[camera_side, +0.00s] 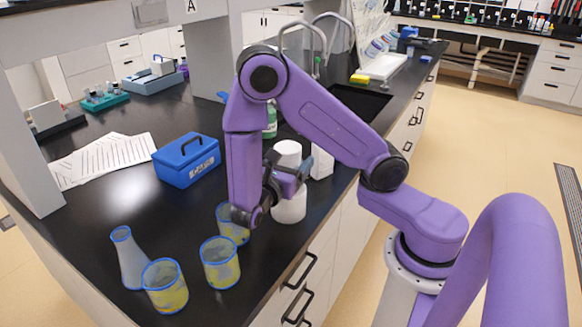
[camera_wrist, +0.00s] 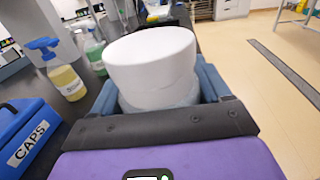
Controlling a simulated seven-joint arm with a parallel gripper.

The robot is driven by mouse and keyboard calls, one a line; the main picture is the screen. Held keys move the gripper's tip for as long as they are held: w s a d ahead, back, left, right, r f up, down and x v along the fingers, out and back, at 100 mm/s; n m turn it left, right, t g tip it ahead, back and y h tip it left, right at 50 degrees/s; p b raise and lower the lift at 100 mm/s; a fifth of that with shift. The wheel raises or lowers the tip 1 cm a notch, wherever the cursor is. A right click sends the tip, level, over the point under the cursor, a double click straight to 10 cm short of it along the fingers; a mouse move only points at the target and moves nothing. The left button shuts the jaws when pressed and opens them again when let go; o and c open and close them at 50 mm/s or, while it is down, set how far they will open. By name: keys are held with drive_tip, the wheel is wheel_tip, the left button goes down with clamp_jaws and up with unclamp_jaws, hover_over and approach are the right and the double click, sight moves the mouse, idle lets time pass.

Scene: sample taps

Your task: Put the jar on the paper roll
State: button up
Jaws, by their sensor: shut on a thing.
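The white jar (camera_side: 288,149) is upright between the fingers of my gripper (camera_side: 289,180), which is shut on it. In the wrist view the jar's wide white top (camera_wrist: 150,58) rises above the blue fingers (camera_wrist: 158,92), and its paler body sits between them. The white paper roll (camera_side: 289,210) stands on the black bench near its front edge, directly below the jar in the side view. My gripper covers the place where jar and roll come together, so I cannot tell whether they touch. The roll is hidden in the wrist view.
Several beakers with yellow contents (camera_side: 220,264) and a flask (camera_side: 131,260) stand at the front left. A blue CAPS box (camera_side: 186,160) is left of the roll. A soap bottle (camera_wrist: 66,80) and a green bottle (camera_side: 270,122) stand behind. A sink (camera_side: 360,101) lies farther back.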

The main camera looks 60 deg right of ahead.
drive_tip(key=shift+f, duration=0.75)
drive_tip(key=shift+f, duration=0.15)
drive_tip(key=o, duration=1)
